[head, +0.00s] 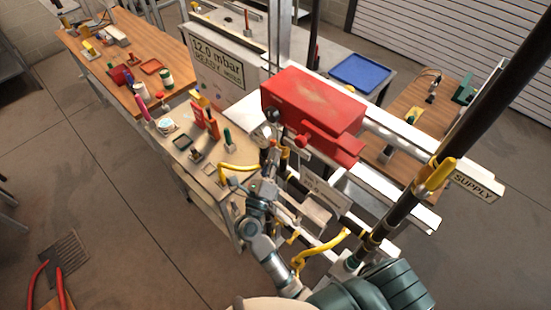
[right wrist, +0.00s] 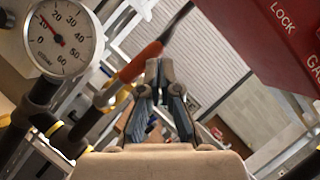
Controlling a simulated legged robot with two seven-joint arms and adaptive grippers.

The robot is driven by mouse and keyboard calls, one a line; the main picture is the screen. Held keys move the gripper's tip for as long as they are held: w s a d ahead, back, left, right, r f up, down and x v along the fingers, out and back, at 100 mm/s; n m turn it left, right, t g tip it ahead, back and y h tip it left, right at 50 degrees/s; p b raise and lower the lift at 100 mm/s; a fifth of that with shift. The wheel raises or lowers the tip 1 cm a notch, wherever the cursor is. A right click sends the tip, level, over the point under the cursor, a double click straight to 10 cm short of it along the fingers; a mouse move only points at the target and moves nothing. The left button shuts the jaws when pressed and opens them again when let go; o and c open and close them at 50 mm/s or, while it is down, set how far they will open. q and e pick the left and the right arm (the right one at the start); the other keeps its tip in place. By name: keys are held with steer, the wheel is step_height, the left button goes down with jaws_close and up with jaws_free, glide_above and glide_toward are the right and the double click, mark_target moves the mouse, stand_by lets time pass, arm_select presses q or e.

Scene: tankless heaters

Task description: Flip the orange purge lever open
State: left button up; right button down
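The orange purge lever (right wrist: 141,62) slants across the upper middle of the right wrist view, with a dark shaft beyond its upper end. My right gripper (right wrist: 160,68) has its two fingertips close together, with nothing seen between them. The tips are just right of the lever in the picture; I cannot tell whether they touch it. In the head view my right arm reaches up to the pipework below the red box (head: 312,108); its fingertips and the lever are hard to make out there. My left gripper is not in view.
A round pressure gauge (right wrist: 64,38) on dark pipes is close at the left of the wrist view. The red box also shows at upper right there (right wrist: 275,40). Yellow handles (head: 238,168) stick out around the pipes. A wooden bench (head: 125,60) stands at back left.

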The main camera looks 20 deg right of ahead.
steer(key=shift+w+a+r, duration=0.1)
steer(key=shift+w+r, duration=0.05)
steer(key=shift+w, duration=0.1)
stand_by(0.4)
